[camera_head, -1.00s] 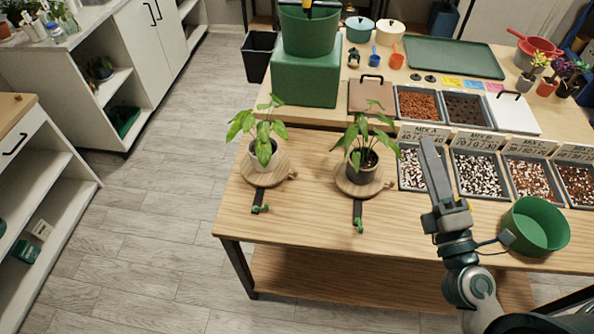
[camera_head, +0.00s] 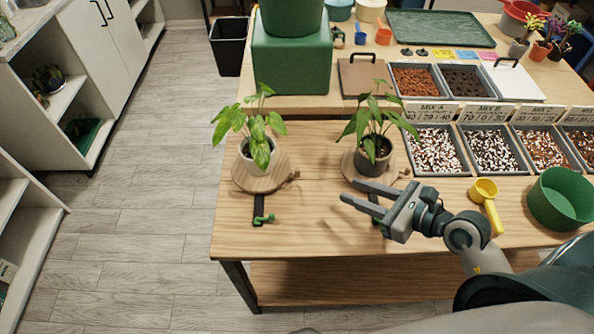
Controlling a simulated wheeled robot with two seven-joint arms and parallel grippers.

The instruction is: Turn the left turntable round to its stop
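The left turntable (camera_head: 249,182) is a round wooden disc near the table's left end, with a small knob (camera_head: 293,175) at its right edge. A leafy plant in a white pot (camera_head: 247,160) stands on it. A black strip with a green piece (camera_head: 263,219) lies in front of it. The right turntable (camera_head: 349,166) bears a plant in a dark pot (camera_head: 373,157). My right gripper (camera_head: 348,191) is open and empty, its fingers pointing left in front of the right turntable. It partly hides that turntable's front strip. My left gripper is not in view.
A green bowl (camera_head: 562,199) and a yellow scoop (camera_head: 486,199) are at the right. Several trays of mix (camera_head: 434,150) stand behind them. A green box (camera_head: 291,65) stands behind the left plant. The table's front left is clear.

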